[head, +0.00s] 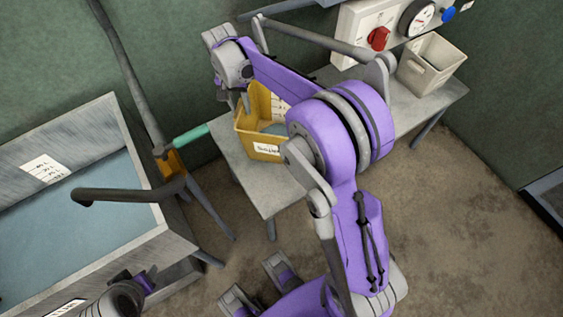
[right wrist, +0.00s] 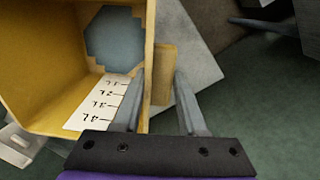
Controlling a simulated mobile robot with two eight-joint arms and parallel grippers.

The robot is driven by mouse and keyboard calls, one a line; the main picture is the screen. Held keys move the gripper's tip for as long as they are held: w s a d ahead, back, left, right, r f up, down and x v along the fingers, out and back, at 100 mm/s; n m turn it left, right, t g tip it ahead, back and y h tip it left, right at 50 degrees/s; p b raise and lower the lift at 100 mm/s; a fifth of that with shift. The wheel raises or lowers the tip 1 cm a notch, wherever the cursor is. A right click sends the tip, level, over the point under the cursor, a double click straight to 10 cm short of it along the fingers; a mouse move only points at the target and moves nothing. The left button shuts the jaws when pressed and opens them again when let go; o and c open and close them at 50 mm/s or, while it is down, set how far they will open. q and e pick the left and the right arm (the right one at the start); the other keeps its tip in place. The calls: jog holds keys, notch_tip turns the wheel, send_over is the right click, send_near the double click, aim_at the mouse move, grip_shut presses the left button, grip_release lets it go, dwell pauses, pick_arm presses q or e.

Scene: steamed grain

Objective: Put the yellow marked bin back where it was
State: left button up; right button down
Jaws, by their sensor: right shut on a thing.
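The yellow bin (head: 262,143) with a white label stands on or just above the left part of the grey table (head: 250,188). A measuring scale shows on its inner wall in the right wrist view (right wrist: 60,100), with blue-grey material inside. My right gripper (head: 243,105) reaches over from the right to the bin's back left side. In the right wrist view its fingers (right wrist: 160,85) straddle a yellow tab (right wrist: 164,70) on the bin's edge and are shut on it. A part of my left arm shows at the lower left of the head view; its fingers are not clear.
A control panel (head: 350,30) with a red knob and gauge is behind the table. A light grey bin (head: 432,60) stands at the table's right end. A large metal trough (head: 90,130) with blue-grey contents and a dark lever (head: 125,195) is on the left.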

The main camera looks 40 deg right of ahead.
aim_at(250, 129)
jog(key=shift+s+d+f, duration=0.15)
jog(key=shift+d+f, duration=0.25)
jog(key=shift+f, duration=0.15)
jog(key=shift+s+d+f, duration=0.15)
jog(key=shift+d+f, duration=0.2)
jog(key=shift+f, duration=0.15)
notch_tip(250, 129, down, 10)
jog(key=shift+r+b, duration=0.1)
jog(key=shift+b, duration=0.65)
jog(key=c, duration=0.9)
grip_release()
jog(key=shift+f, duration=0.3)
jog(key=o, duration=0.4)
jog(key=shift+r, duration=0.1)
jog(key=shift+o, duration=0.2)
